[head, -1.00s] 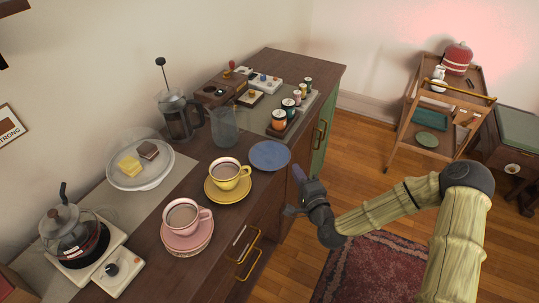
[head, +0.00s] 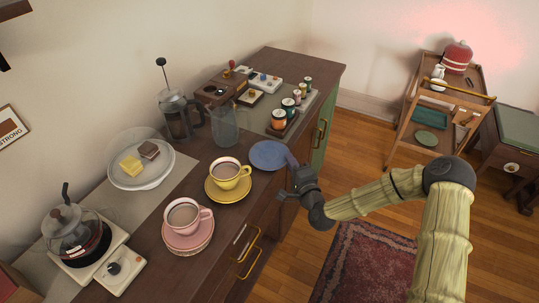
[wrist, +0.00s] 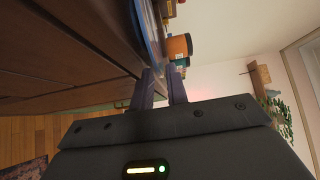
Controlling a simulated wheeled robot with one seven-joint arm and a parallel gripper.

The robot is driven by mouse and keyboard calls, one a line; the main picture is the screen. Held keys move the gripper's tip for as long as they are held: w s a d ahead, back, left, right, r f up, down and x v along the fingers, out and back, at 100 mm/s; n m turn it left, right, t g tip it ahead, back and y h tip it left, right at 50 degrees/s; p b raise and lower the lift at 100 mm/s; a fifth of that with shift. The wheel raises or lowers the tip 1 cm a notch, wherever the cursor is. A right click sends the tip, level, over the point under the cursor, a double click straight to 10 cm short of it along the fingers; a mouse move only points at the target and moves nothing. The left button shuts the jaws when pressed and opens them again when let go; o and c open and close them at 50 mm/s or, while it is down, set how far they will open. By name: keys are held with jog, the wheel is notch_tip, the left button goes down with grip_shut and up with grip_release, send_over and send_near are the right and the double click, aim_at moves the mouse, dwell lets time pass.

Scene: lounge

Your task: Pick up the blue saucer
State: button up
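The blue saucer (head: 268,156) lies flat near the front edge of the dark wooden counter, with nothing on it. In the wrist view the saucer (wrist: 151,32) shows nearly edge-on, just beyond the fingertips. My gripper (head: 291,161) is at the saucer's right rim, at about its height. In the wrist view my gripper (wrist: 162,76) has its two fingers apart, with a narrow gap between them. The rim lies near that gap; I cannot tell whether it is between the fingers or touching them.
A yellow cup on a yellow saucer (head: 212,195) stands close to the left, with a pink cup (head: 186,214) nearer. A glass pitcher (head: 224,128) and several small jars (head: 279,120) stand behind.

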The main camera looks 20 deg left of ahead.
grip_shut()
notch_tip(320, 180, up, 10)
dwell(0.7)
dwell(0.6)
